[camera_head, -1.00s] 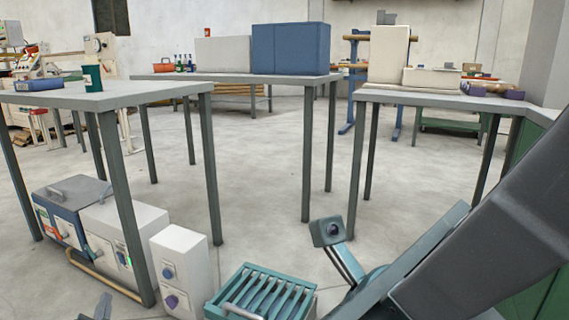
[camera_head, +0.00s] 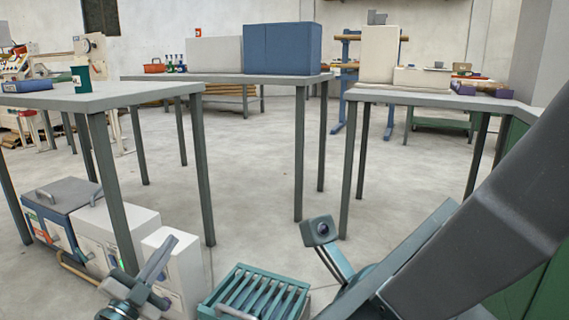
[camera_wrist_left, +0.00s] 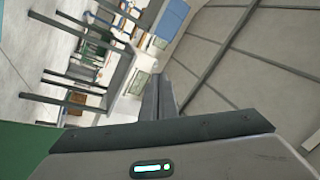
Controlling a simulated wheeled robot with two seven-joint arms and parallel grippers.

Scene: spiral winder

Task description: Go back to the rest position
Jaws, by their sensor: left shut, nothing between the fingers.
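My left gripper (camera_head: 168,246) shows at the lower left of the head view, pointing up, in front of the white boxes under the left table. Its two fingers lie together and hold nothing. In the left wrist view the shut fingers (camera_wrist_left: 157,95) stand out past the gripper's body, with the tables tilted behind them. My right arm's dark links cross the lower right of the head view. I cannot make out the right gripper's fingers there.
The left table (camera_head: 95,101) carries a green cup (camera_head: 81,78) and a blue box (camera_head: 27,86). The middle table (camera_head: 215,78) holds large white and blue boxes. The right table (camera_head: 400,97) holds more boxes. A teal slatted crate (camera_head: 250,290) is low in front. Open floor lies between the tables.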

